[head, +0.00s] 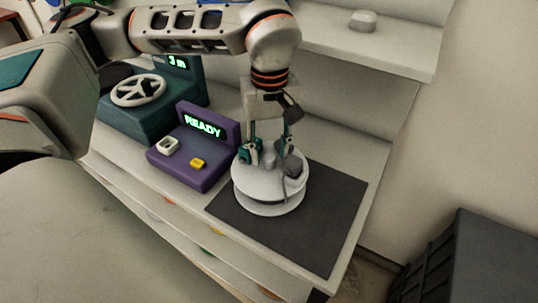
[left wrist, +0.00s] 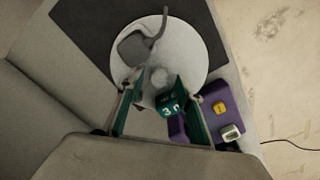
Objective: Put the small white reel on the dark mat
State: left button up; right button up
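The white reel (head: 255,183) has two round flanges and a grey knob at its centre. In the head view it appears over the left part of the dark mat (head: 335,225); in the left wrist view the reel (left wrist: 200,65) overlaps the mat's edge (left wrist: 95,40). A dark grey plug-like piece with a short tail (left wrist: 135,48) lies on its top. My left gripper (head: 269,156) points down over the reel. Its fingers (left wrist: 158,88) stand apart on either side of the knob, with visible gaps. My right gripper is out of view.
A purple unit (head: 190,163) showing READY stands left of the mat, close to the reel. A teal unit with a white wheel (head: 138,90) stands behind it. A light lump (head: 363,20) sits on the upper shelf. A dark crate (head: 480,260) stands at right. The mat's right part is clear.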

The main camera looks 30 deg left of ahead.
pick_arm(q)
notch_tip(320, 180, up, 10)
jog(key=p, duration=0.1)
jog(key=shift+f, duration=0.1)
dwell(0.5)
